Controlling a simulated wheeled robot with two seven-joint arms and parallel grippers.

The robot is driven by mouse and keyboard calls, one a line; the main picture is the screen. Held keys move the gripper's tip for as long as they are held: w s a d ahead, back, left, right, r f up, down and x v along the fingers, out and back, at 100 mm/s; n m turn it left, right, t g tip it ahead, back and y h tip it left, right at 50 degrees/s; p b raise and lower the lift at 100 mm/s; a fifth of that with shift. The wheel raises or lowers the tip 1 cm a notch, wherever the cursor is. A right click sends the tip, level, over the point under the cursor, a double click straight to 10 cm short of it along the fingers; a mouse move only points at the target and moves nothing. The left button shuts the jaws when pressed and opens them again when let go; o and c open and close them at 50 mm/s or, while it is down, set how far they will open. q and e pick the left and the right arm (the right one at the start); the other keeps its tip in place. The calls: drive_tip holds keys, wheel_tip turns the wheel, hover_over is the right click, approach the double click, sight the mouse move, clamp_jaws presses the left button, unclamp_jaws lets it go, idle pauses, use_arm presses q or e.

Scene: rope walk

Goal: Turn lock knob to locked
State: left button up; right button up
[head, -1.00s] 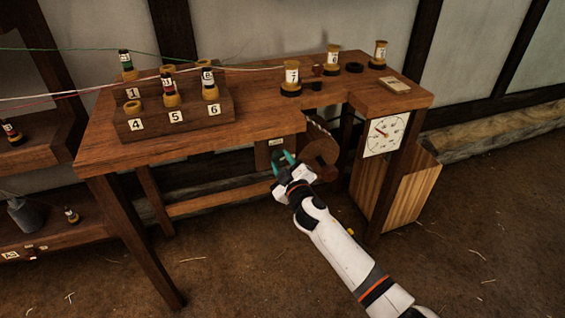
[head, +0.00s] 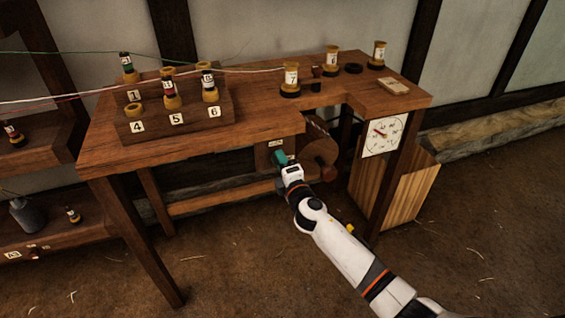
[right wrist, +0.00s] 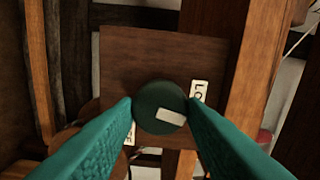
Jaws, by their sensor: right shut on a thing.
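The lock knob (right wrist: 158,104) is a dark round knob with a pale pointer mark, set on a brown wooden plate (right wrist: 125,60). In the right wrist view the mark lies right of and below the knob's centre. A label (right wrist: 199,91) beginning "LO" is at the knob's right, partly hidden by a finger. Another label (right wrist: 130,133), mostly covered, is at its lower left. My right gripper (head: 281,158) has its green fingers shut on the knob's two sides. In the head view the gripper hides the knob, below the bench's front edge. My left gripper is not in view.
The wooden bench (head: 235,140) stands over the plate, with a numbered spool rack (head: 190,118) on top. A round wooden disc (head: 320,160) is just right of my gripper. A white dial (head: 385,134) and a slatted box (head: 408,190) stand further right. Coloured yarns cross at upper left.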

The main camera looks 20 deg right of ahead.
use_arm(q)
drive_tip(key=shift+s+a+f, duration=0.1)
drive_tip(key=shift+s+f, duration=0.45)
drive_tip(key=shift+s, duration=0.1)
use_arm(e)
drive_tip(key=n, duration=0.2)
drive_tip(key=shift+n, duration=0.4)
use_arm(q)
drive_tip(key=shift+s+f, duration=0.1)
use_arm(e)
drive_tip(key=o, duration=1)
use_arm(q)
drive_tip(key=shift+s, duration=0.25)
